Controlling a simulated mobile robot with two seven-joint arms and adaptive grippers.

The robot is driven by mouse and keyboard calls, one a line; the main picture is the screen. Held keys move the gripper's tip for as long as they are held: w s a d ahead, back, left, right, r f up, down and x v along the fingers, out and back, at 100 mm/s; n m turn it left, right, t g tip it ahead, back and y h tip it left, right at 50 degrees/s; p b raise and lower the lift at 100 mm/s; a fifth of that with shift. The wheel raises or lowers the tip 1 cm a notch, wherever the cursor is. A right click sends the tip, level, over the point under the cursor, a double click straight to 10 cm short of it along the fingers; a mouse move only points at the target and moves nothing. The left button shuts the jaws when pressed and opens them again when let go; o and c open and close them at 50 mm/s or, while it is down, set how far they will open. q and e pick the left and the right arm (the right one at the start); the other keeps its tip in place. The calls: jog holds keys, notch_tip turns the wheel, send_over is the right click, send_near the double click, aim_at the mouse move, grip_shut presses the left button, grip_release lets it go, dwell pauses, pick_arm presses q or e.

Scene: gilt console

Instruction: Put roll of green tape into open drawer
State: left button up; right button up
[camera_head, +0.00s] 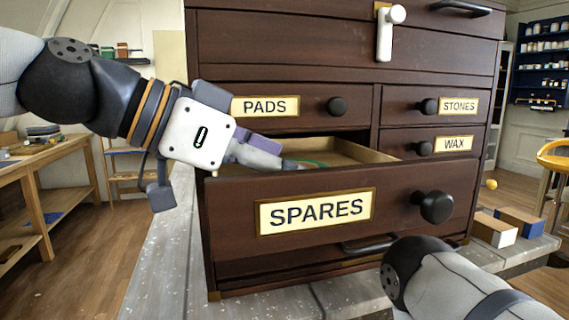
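The open drawer labelled SPARES (404,212) is pulled out from the dark wooden cabinet. A thin green curve, seemingly the roll of green tape (316,164), shows inside it, just past my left fingertips. Most of the roll is hidden by the drawer front and my fingers. My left gripper (290,165) reaches over the drawer's left side with its fingers pointing down into it. I cannot tell whether the fingers hold the tape or are apart from it. My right arm shows at the lower right, but its gripper is not visible.
Closed drawers labelled PADS (308,107), STONES (440,105) and WAX (431,145) sit above the open one. A round knob (436,207) sticks out from its front. A dark bar handle (366,246) is below. Small blocks (520,220) lie at the right.

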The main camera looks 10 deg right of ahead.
pick_arm(q)
jog(key=shift+a+r, duration=0.2)
jog(key=shift+r, duration=0.1)
jog(key=v, duration=1.1)
jog(key=shift+s+a, duration=0.15)
jog(key=shift+a, duration=0.15)
